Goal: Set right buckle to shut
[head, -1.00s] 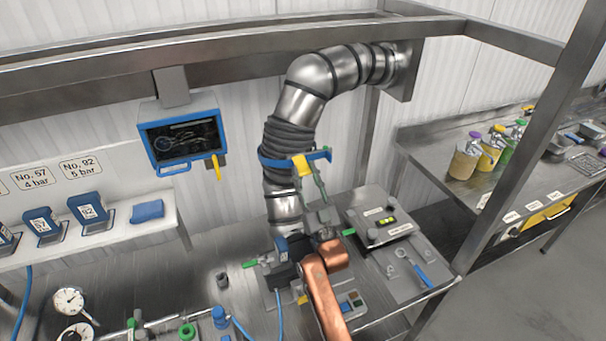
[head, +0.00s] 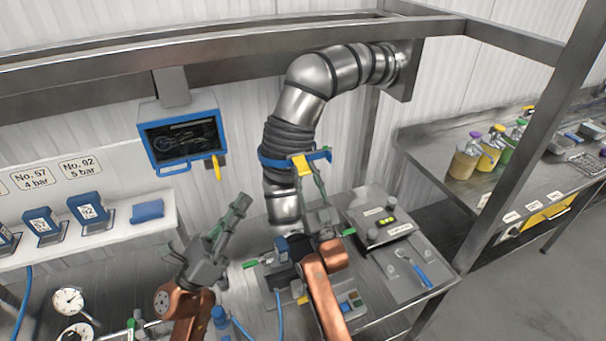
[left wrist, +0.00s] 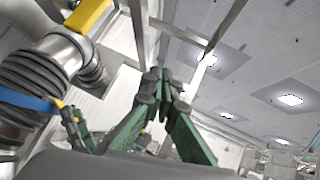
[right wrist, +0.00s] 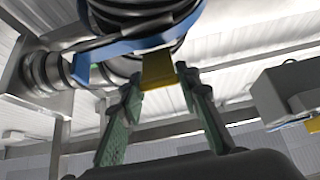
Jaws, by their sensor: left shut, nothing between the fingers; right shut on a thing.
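A yellow buckle (head: 302,165) sits on the blue collar (head: 272,160) around the dark ribbed sleeve of the steel pipe. My right gripper (head: 310,172) reaches up to it from below and is shut on it. In the right wrist view the yellow buckle (right wrist: 158,71) lies between the green fingertips (right wrist: 160,82), against the blue collar (right wrist: 135,42). Whether the buckle is latched I cannot tell. My left gripper (head: 241,203) is shut and empty, raised left of the pipe and apart from it. In the left wrist view its green fingertips (left wrist: 157,75) meet.
The steel pipe (head: 310,88) bends up to the frame at the back. A screen (head: 180,137) hangs left of it. Below are a grey control box (head: 380,218) and a workbench with gauges (head: 69,300). There is open air between my left gripper and the pipe.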

